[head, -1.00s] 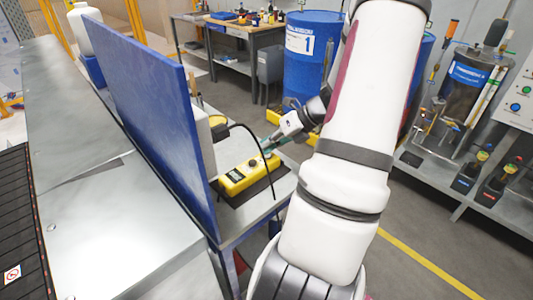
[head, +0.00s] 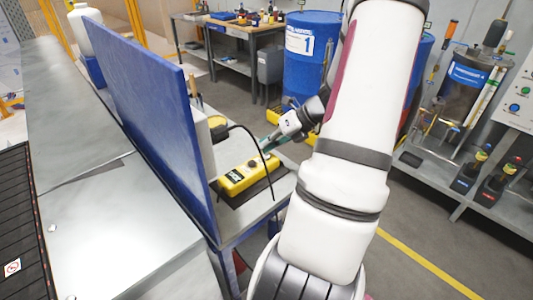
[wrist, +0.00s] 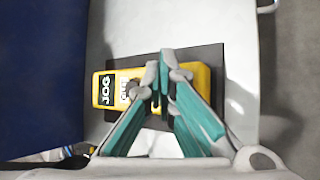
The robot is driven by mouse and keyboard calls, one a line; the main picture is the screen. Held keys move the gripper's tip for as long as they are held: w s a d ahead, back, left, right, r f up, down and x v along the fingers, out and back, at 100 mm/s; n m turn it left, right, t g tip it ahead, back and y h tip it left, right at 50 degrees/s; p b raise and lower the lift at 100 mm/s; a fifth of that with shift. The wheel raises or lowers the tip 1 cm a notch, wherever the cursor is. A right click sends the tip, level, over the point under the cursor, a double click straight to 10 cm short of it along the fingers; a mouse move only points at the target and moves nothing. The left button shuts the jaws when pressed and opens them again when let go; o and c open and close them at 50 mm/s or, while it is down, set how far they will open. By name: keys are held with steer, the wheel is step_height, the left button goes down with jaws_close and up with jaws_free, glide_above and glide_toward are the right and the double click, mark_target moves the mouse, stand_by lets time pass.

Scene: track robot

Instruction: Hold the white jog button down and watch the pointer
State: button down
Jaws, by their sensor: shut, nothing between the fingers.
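The yellow jog box (head: 236,181) lies on a dark mat on the small metal table, right of the blue panel. In the head view my gripper (head: 266,147) reaches down to the box's far end. Whether the tips touch it, I cannot tell. The white button does not show and may be hidden under the fingertips. I cannot make out a pointer.
The tall blue panel (head: 150,120) stands close left of the box. A pale housing (head: 204,145) stands behind the box, and a black cable (head: 268,170) loops over it. Blue drums (head: 308,65) and a workbench are farther back. A grey floor lies to the right.

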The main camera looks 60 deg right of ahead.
steer(key=shift+r+p, duration=0.45)
steer(key=shift+r, duration=0.2)
step_height(320, 180, up, 5)
steer(key=p, duration=0.4)
steer(key=shift+s, duration=0.1)
stand_by(0.5)
